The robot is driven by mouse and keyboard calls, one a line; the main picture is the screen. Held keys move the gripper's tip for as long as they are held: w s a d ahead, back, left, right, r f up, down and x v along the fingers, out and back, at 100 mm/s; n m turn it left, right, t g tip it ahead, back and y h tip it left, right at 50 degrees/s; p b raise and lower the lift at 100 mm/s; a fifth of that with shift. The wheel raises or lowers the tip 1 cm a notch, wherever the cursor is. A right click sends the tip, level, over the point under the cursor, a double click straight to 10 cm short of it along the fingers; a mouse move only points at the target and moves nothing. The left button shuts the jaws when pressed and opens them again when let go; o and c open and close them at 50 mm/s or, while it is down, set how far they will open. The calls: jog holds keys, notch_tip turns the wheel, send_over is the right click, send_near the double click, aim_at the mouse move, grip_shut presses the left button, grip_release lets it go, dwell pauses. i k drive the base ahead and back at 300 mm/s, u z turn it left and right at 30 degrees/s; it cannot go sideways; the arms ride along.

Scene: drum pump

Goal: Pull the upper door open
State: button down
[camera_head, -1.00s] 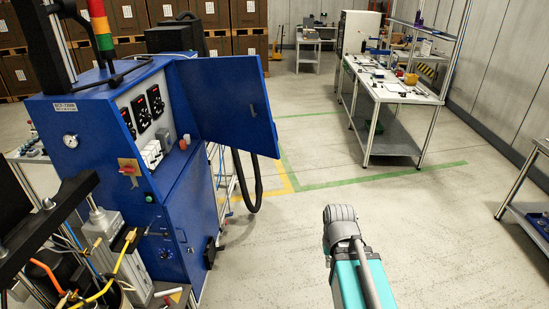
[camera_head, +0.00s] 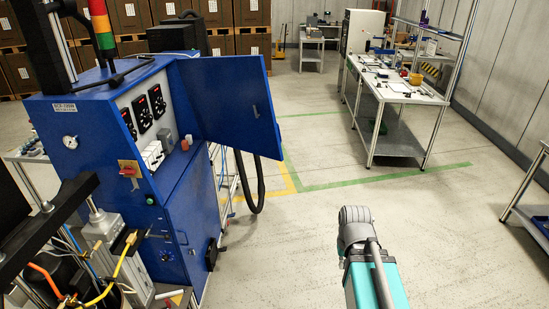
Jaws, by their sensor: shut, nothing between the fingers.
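The blue cabinet (camera_head: 85,118) stands at the left. Its upper door (camera_head: 225,95) is swung wide open to the right, hinged beside the control panel, and stands clear of the front. A small dark latch shows on the door near its free edge. The lower door (camera_head: 187,215) looks closed. My arm shows at the lower right as a teal link with a grey rounded joint, well apart from the door. My gripper is not visible in this view.
Behind the open door, a dark hose (camera_head: 250,185) hangs to the floor. A workbench (camera_head: 397,95) with parts stands at the back right, and another table (camera_head: 535,210) at the right edge. A pneumatic rig (camera_head: 105,235) stands in the left foreground. The middle floor is clear.

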aim_at(222, 92)
jog(key=z, duration=0.05)
jog(key=i, duration=0.95)
jog(key=u, duration=0.05)
